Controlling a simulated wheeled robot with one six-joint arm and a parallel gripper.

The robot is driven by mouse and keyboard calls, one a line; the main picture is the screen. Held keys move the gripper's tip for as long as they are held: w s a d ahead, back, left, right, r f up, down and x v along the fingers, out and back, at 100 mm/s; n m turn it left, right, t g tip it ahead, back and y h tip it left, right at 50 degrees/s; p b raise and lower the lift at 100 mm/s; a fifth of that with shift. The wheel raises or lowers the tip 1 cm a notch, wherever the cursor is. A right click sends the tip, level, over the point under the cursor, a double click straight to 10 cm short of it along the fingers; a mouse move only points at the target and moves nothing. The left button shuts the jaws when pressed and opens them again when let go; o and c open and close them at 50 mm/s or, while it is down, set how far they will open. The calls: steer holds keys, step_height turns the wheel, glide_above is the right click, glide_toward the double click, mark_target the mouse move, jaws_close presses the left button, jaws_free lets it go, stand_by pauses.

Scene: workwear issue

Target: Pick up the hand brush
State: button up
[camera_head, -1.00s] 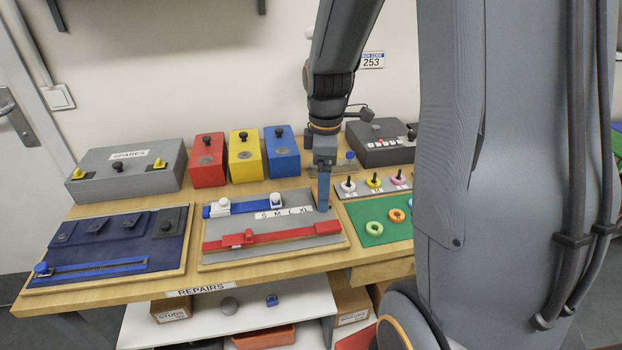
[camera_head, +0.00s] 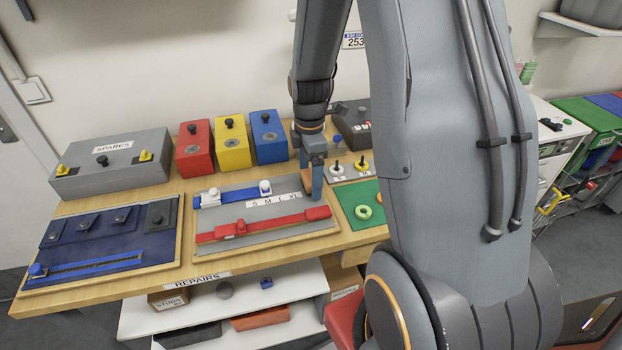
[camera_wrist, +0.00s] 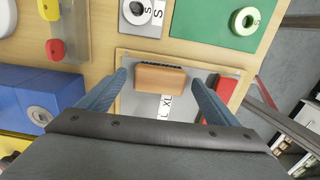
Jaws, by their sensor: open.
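The hand brush (camera_wrist: 160,79), a brown block with dark bristles along its upper edge in the wrist view, lies on the grey panel of the sizing board (camera_wrist: 130,101), beside the L and XL end of the label strip. My gripper (camera_wrist: 159,78) is open, with one blue-grey finger to the left of the brush and one to the right. A gap shows on both sides, and I cannot tell the height of the fingertips. In the head view my gripper (camera_head: 315,188) is over the right end of the sizing board, and the brush is hidden behind it.
The red slider strip (camera_head: 265,226) lies along the front of the sizing board. Red, yellow and blue boxes (camera_head: 269,138) stand behind it. The dark blue pocket board (camera_head: 110,240) is to the left. A green mat with rings (camera_head: 364,211) is to the right.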

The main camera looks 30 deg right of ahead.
mark_target(310, 176)
steer(key=shift+f, duration=0.6)
steer(key=shift+c, duration=0.2)
steer(key=c, duration=1.1)
steer(key=shift+r, duration=0.15)
steer(key=shift+r+b, duration=1.15)
steer(key=shift+r, duration=3.75)
